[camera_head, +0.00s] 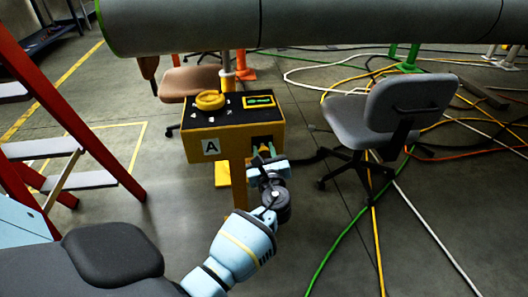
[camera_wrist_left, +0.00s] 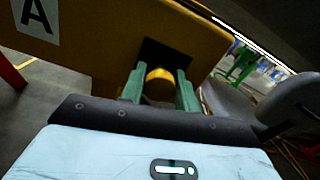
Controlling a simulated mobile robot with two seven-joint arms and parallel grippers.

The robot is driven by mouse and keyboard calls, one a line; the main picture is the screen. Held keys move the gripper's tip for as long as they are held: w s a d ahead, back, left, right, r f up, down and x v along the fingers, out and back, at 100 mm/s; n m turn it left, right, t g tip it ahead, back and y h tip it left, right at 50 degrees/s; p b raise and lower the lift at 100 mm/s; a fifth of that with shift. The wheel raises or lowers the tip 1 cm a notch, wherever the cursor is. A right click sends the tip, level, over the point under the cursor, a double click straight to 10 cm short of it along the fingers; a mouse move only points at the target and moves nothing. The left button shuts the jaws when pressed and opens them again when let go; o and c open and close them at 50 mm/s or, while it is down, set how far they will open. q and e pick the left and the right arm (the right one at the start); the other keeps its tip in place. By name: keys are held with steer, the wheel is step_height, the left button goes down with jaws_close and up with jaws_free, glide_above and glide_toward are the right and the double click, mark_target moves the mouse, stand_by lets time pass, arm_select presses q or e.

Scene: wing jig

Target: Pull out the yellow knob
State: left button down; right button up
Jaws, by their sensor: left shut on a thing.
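The yellow knob (camera_head: 263,148) is on the front face of a yellow control box (camera_head: 216,141), at its right side, in a dark square recess. In the left wrist view the knob (camera_wrist_left: 160,84) shows rounded between two green fingers. My left gripper (camera_head: 263,153) reaches it from the front and is shut on the knob, one finger on each side. The gripper also shows in the left wrist view (camera_wrist_left: 160,92). The fingers hide parts of the knob and its stem. My right gripper is not in view.
A round yellow dial (camera_head: 210,100) and a green display (camera_head: 259,101) are on the box top. A grey chair (camera_head: 395,110) stands right, a red ladder (camera_head: 85,110) left. A large grey cylinder (camera_head: 300,25) hangs over the back. Cables (camera_head: 375,225) cross the floor.

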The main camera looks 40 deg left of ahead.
mark_target(265, 154)
arm_select(q)
steer(key=shift+p+v, duration=0.85)
steer(key=shift+v, duration=0.85)
steer(key=shift+f, duration=0.15)
steer(key=c, duration=1.1)
jaws_free()
steer(key=shift+o, duration=0.2)
steer(key=p+v, duration=0.1)
steer(key=v, duration=0.7)
steer(key=shift+a, duration=0.1)
